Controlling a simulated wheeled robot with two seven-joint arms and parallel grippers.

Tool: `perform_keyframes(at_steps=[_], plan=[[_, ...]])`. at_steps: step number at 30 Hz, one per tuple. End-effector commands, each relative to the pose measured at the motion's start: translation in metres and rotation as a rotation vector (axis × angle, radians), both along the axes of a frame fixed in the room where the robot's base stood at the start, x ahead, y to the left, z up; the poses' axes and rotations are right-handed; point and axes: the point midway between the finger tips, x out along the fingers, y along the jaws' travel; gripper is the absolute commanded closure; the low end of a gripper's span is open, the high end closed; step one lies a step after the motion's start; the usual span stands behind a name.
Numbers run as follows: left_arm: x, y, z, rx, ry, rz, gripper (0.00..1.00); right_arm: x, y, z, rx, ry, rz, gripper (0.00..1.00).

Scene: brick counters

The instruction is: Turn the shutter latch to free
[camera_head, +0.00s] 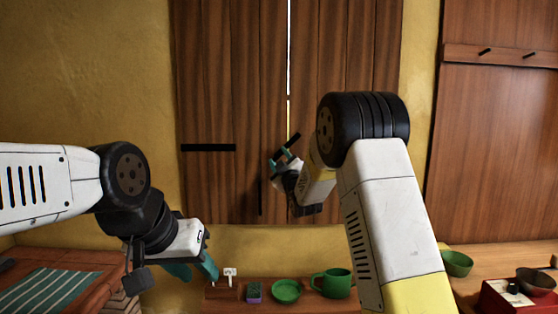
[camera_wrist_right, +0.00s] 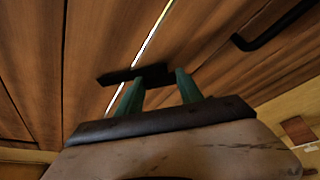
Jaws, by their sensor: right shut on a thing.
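The brown wooden shutter (camera_head: 230,90) has two leaves with a thin bright gap between them. The black latch (camera_head: 291,140) is a short bar lying across the gap, tilted with its right end higher in the head view. It also shows in the right wrist view (camera_wrist_right: 118,76), between and beyond the fingertips. My right gripper (camera_head: 279,159) has its teal fingers shut on the latch; the finger contact is partly hidden. The fingers also show in the right wrist view (camera_wrist_right: 160,88). My left gripper (camera_head: 194,270) is low at the left, its teal fingers apart and empty, away from the shutter.
A black horizontal bar (camera_head: 208,147) and a vertical handle (camera_head: 260,197) are on the left leaf. A red box (camera_head: 508,297) stands at the right.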

Motion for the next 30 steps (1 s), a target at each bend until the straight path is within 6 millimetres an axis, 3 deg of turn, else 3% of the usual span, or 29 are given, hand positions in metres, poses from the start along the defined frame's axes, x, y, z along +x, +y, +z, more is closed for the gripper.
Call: perform_keyframes(at_steps=[18, 30], plan=[[0.0, 0.0, 0.0, 0.0, 0.0, 0.0, 0.64, -0.0002, -0.0014, 0.0035, -0.56, 0.001, 0.0, 1.0], [0.0, 0.0, 0.0, 0.0, 0.0, 0.0, 0.64, 0.0001, -0.0019, 0.0041, -0.762, 0.001, -0.001, 1.0]])
